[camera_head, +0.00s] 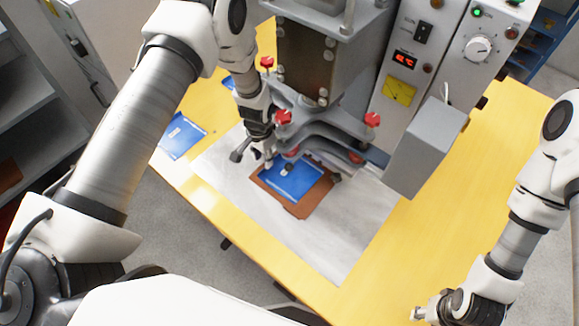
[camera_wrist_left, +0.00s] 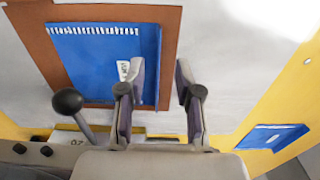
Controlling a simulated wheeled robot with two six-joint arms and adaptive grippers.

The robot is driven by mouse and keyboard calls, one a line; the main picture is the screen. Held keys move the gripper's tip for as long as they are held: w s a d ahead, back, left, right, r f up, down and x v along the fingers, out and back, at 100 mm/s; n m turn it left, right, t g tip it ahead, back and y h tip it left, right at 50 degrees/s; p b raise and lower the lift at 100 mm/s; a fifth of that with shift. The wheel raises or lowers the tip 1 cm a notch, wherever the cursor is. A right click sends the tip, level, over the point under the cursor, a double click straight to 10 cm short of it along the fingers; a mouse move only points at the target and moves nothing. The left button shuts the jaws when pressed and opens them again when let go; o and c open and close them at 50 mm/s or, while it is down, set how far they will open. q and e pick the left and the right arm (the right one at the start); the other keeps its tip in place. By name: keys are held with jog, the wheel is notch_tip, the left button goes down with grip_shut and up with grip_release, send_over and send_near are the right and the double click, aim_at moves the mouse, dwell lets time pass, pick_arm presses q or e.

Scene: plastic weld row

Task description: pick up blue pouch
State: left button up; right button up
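A blue pouch (camera_head: 296,181) with a small white label lies on a brown board (camera_head: 304,210) under the grey press. In the left wrist view the pouch (camera_wrist_left: 88,68) lies on the board (camera_wrist_left: 28,38). My left gripper (camera_head: 268,160) is at the pouch's edge in the head view. In the left wrist view its fingers (camera_wrist_left: 160,75) are apart, with the pouch's edge strip showing between them; contact cannot be told. My right gripper (camera_head: 425,314) is low at the bottom right, away from the pouch; its finger opening is unclear.
A second blue pouch (camera_head: 182,137) lies at the yellow table's left edge and shows in the wrist view (camera_wrist_left: 272,136). Another blue piece (camera_head: 228,82) is partly hidden behind my left arm. The press head (camera_head: 325,130) with red knobs and a grey box (camera_head: 425,147) overhang the work area.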

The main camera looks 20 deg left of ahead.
pick_arm(q)
jog(key=f, duration=0.3)
jog(key=w+f+p, duration=0.1)
jog(key=shift+d+f, duration=0.25)
jog(key=shift+s+a+r, duration=0.1)
grip_shut()
jog(key=shift+r, duration=0.1)
